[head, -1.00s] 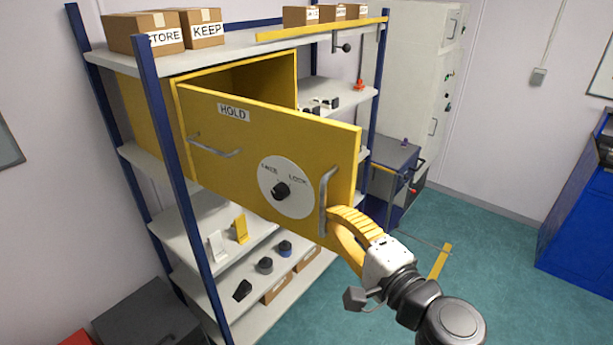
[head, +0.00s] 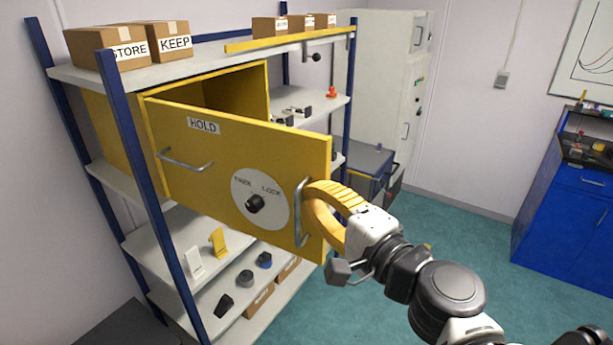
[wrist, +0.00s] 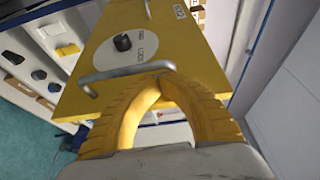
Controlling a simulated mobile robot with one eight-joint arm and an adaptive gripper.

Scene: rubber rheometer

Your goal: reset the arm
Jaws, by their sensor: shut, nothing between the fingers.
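My gripper (head: 312,190) has yellow ribbed fingers. Its fingertips meet beside the grey vertical handle (head: 301,212) at the free edge of the yellow HOLD door (head: 225,160). In the wrist view the closed fingertips (wrist: 160,78) lie by the handle (wrist: 125,73), and nothing shows held between them. Whether they touch the handle I cannot tell. The door stands swung open from its yellow box (head: 240,92) on the shelf. It carries a white dial with a black knob (head: 254,203), marked FREE and LOCK, and a second handle (head: 186,163).
The blue-posted shelf rack (head: 150,180) holds STORE (head: 120,48) and KEEP (head: 170,40) boxes on top and small parts below. A white cabinet (head: 385,80) stands behind. A blue cabinet (head: 565,200) stands at the right. Teal floor (head: 470,225) is open between.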

